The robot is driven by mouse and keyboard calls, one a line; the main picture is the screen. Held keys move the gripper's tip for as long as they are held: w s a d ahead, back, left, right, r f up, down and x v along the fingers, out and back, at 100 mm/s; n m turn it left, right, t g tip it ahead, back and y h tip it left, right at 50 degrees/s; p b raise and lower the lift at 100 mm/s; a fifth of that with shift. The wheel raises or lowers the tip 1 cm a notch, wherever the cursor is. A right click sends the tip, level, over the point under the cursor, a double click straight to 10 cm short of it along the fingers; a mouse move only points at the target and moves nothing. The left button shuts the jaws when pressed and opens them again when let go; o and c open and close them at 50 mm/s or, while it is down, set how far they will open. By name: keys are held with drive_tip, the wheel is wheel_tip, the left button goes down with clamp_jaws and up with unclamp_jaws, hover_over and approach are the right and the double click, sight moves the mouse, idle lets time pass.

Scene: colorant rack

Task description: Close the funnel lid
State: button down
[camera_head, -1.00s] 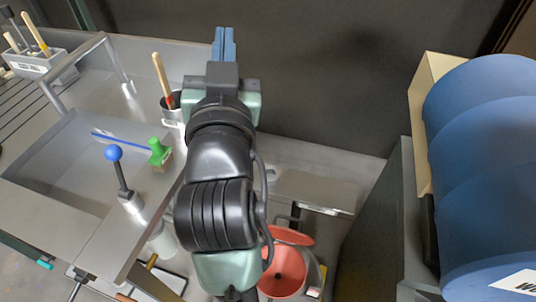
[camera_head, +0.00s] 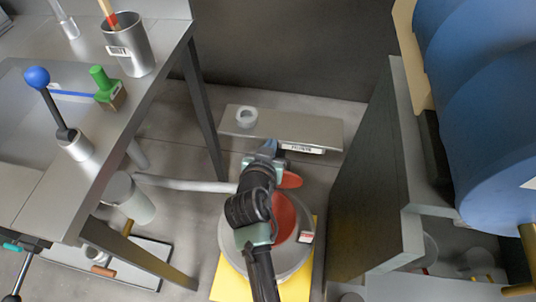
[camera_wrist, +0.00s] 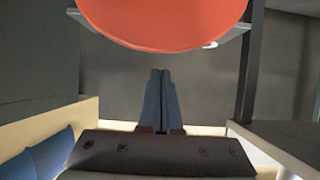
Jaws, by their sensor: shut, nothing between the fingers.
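The red funnel (camera_head: 287,217) sits in the top of a round grey drum at the lower middle of the head view. Its orange-red lid (camera_head: 291,180) shows as a narrow oval at the funnel's far edge, apart from most of the opening, so it stands open. My arm hides the funnel's left part. My gripper (camera_head: 268,147) is beyond the lid, slightly to its left. In the wrist view my gripper (camera_wrist: 160,73) is shut and empty, with the lid (camera_wrist: 162,25) large across the top. I cannot tell whether they touch.
The drum stands on a yellow base (camera_head: 226,283). A low shelf (camera_head: 310,128) with a white ring lies beyond my gripper. A grey workbench (camera_head: 160,85) stands left; a dark cabinet panel (camera_head: 375,180) and blue drums (camera_head: 490,90) stand right.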

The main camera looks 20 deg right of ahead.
drive_tip(key=f, duration=0.3)
drive_tip(key=shift+w+d+f+b, duration=0.15)
drive_tip(key=shift+w+b, duration=0.15)
drive_tip(key=shift+b, duration=0.1)
drive_tip(key=shift+s+f, duration=0.1)
drive_tip(key=shift+s, duration=0.2)
drive_tip(key=shift+f+b, duration=0.15)
drive_tip(key=shift+b, duration=0.2)
